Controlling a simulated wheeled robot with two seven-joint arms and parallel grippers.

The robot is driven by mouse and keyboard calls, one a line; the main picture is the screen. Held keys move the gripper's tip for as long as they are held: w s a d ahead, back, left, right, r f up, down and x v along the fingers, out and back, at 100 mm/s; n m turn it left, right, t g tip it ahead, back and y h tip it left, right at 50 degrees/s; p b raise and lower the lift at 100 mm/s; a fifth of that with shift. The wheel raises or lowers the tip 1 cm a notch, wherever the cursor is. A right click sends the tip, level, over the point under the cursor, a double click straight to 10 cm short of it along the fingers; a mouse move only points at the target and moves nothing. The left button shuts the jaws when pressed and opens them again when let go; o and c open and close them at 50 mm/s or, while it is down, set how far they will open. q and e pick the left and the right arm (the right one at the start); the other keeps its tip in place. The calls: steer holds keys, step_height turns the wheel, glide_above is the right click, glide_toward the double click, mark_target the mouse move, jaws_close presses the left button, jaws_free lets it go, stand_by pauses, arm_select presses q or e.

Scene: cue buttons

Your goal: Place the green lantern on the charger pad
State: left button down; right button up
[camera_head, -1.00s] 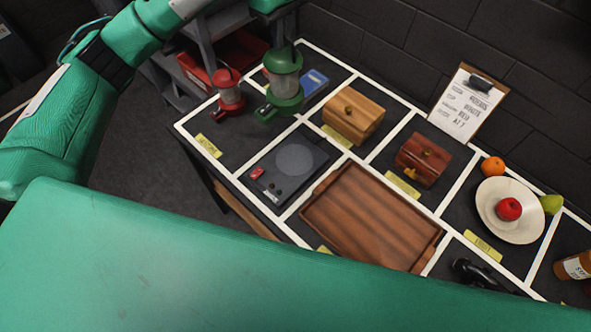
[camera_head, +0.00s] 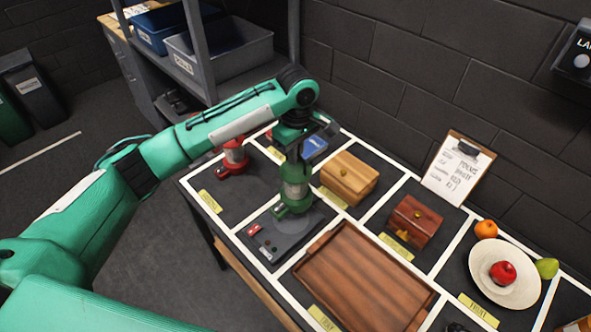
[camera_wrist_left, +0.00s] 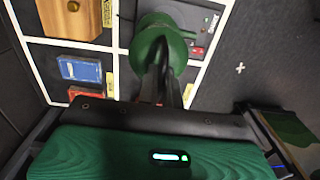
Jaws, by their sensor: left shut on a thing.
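The green lantern (camera_head: 294,186) hangs upright from my left gripper (camera_head: 294,152), which is shut on its top. The lantern's base covers the far part of the round disc on the dark charger pad (camera_head: 275,246). I cannot tell whether the base touches the pad. In the left wrist view, the lantern (camera_wrist_left: 152,48) shows from above between my left gripper's fingers (camera_wrist_left: 163,78), overlapping the pad (camera_wrist_left: 198,20). My right gripper is not in view.
A wooden tray (camera_head: 360,285) lies right of the pad. Two wooden boxes (camera_head: 349,178) (camera_head: 414,222) and a fruit plate (camera_head: 478,268) stand farther right.

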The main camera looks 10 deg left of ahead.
mark_target(295, 173)
arm_select(q)
step_height(295, 173, down, 3)
steer(key=shift+w+f, duration=0.1)
step_height(295, 173, down, 4)
steer(key=shift+r+p, duration=0.1)
steer(key=shift+p, duration=0.7)
steer(key=shift+f, duration=0.2)
steer(key=c, duration=1.6)
jaws_free()
